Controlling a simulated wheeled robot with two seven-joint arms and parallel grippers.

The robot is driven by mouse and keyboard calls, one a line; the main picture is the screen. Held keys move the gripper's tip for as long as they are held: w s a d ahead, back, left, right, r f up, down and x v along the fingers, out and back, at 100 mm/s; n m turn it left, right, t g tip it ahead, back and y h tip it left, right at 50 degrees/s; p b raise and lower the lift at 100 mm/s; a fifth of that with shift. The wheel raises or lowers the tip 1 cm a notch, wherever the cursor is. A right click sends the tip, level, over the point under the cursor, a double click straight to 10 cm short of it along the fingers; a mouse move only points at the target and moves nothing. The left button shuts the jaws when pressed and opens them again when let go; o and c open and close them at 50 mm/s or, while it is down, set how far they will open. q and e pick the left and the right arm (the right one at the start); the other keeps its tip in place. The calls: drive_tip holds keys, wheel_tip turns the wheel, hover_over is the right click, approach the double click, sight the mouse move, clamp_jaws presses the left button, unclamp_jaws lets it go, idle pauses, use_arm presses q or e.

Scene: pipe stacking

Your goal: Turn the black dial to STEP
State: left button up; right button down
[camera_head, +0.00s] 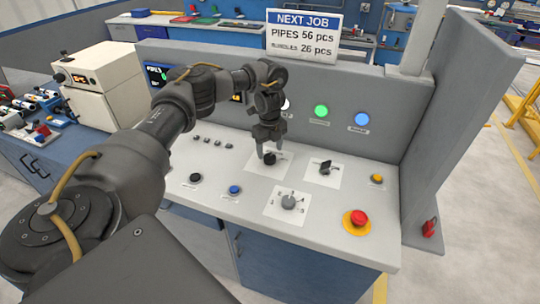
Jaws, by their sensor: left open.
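A black dial (269,158) sits on a white plate on the sloped grey control panel (335,226), near its middle. My left gripper (269,153) points down over this dial with its fingers open, one on each side of it. Whether the fingers touch the dial I cannot tell. A second black switch (325,167) sits on its own white plate to the right. A grey knob (289,201) with marks around it is on a plate nearer the front. The plate lettering is too small to read. My right gripper is not in view.
A red emergency button (356,218) on a yellow base is at the front right. A blue button (235,190), a black button (195,177) and a yellow button (377,178) stand around the dials. The upright back panel carries lit green (321,112) and blue (362,119) lamps. A side wall closes the right.

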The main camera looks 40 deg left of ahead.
sight(270, 156)
use_arm(q)
wheel_tip(270, 156, up, 8)
drive_tip(key=shift+f+p, duration=0.15)
drive_tip(key=shift+p, duration=0.15)
drive_tip(key=shift+d, duration=0.1)
idle(0.3)
